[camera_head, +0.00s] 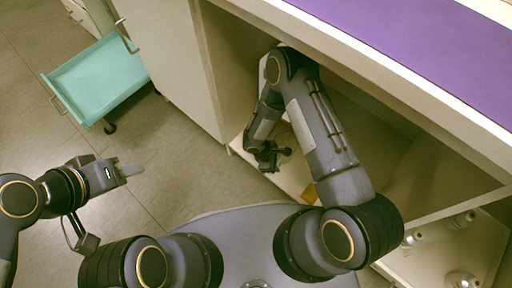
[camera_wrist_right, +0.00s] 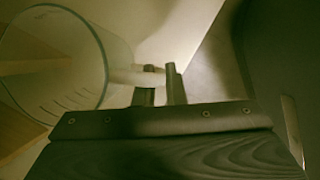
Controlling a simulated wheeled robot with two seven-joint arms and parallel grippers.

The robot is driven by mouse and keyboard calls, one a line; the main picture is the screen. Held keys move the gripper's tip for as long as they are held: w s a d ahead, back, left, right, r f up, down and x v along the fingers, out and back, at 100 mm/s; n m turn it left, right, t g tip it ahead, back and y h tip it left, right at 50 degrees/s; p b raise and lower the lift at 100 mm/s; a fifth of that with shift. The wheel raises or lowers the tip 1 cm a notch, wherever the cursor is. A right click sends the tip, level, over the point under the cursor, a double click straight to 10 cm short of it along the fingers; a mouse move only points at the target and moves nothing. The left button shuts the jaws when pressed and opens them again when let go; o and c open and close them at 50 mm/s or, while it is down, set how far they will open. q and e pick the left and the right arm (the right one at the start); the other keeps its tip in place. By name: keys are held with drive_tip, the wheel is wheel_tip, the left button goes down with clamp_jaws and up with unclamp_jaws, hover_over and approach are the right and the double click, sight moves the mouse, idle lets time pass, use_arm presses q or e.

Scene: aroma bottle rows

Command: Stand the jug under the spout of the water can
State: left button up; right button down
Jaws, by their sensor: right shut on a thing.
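The clear glass jug (camera_wrist_right: 60,65) with dark measuring marks fills the left of the right wrist view. Its pale handle (camera_wrist_right: 128,76) reaches between the two dark fingers of my right gripper (camera_wrist_right: 164,84), which is shut on it. In the head view my right gripper (camera_head: 270,156) is low inside the open cabinet, and the arm hides most of what is around it. My left gripper (camera_head: 138,169) is over the floor at the left, empty; its finger gap cannot be made out. I cannot make out the water can or its spout in either view.
The cabinet has a purple top (camera_head: 420,50) and a pale bottom board (camera_head: 248,152). A small yellow-brown thing (camera_head: 309,194) is beside my right arm. A teal tray cart (camera_head: 100,78) stands on the floor at upper left. White items (camera_head: 460,220) are at lower right.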

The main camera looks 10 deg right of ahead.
drive_tip(key=w+a, duration=0.2)
drive_tip(key=w+a+b, duration=0.1)
drive_tip(key=w+a, duration=0.1)
drive_tip(key=w, duration=0.1)
drive_tip(key=shift+w+a, duration=0.2)
drive_tip(key=shift+w, duration=0.1)
drive_tip(key=w+a+b, duration=0.2)
drive_tip(key=w, duration=0.1)
drive_tip(key=shift+a+f, duration=0.15)
drive_tip(key=shift+a, duration=0.1)
drive_tip(key=shift+d+f+b, duration=0.1)
drive_tip(key=shift+f+b, duration=0.2)
drive_tip(key=shift+f, duration=0.35)
drive_tip(key=shift+f, duration=0.1)
drive_tip(key=c, duration=1.5)
unclamp_jaws()
